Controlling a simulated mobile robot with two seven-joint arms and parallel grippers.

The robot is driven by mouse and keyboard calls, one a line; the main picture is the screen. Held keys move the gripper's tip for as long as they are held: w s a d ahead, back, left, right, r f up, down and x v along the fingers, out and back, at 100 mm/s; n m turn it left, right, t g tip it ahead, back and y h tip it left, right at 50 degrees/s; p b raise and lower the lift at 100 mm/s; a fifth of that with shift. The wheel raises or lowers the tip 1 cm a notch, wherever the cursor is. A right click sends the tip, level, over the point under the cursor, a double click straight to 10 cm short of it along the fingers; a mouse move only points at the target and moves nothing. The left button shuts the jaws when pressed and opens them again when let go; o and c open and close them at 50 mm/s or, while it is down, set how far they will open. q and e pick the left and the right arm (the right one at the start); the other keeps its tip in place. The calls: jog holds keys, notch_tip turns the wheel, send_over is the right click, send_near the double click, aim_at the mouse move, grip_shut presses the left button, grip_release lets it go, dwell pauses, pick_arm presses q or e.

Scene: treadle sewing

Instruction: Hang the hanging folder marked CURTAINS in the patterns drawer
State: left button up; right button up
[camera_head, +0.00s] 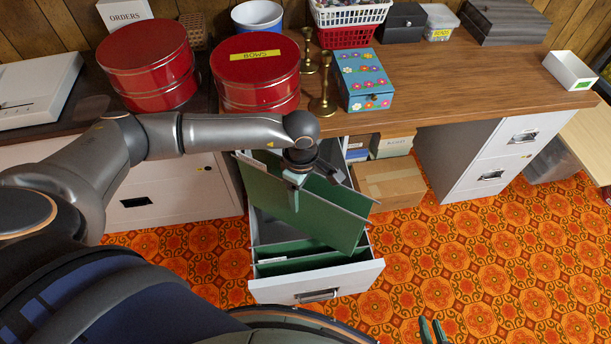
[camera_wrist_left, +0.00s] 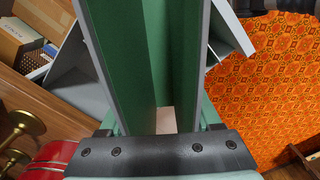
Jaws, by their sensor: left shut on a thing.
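My left gripper (camera_head: 297,175) is shut on a green hanging folder (camera_head: 318,208), holding it at its upper edge. The folder hangs tilted above the open white drawer (camera_head: 340,280), its right end lower than its left. A small pale tab shows at its upper left, but its lettering cannot be read. In the left wrist view the green panels of the folder (camera_wrist_left: 130,50) spread apart in front of the gripper. Other green folders (camera_head: 290,262) hang low in the front of the drawer. My right gripper (camera_head: 432,332) shows only its two fingertips at the bottom edge, apart and empty.
The wooden desk top (camera_head: 430,85) lies above and behind the drawer. Red tins (camera_head: 255,75), brass candlesticks (camera_head: 324,90) and a blue flowered box (camera_head: 363,80) stand near its front edge. A cardboard box (camera_head: 390,183) is on the floor right of the drawer. Patterned floor is clear at right.

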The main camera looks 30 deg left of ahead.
pick_arm(q)
jog(key=w+n, duration=0.1)
jog(key=n, duration=0.1)
jog(key=w+n, duration=0.1)
jog(key=n, duration=0.2)
jog(key=w+n+p, duration=0.1)
jog(key=n, duration=0.1)
jog(key=shift+w+a+r+n, duration=0.15)
jog(key=shift+w+a+n, duration=0.05)
jog(key=shift+a+n, duration=0.2)
pick_arm(e)
jog(key=shift+r, duration=0.7)
jog(key=shift+f, duration=0.1)
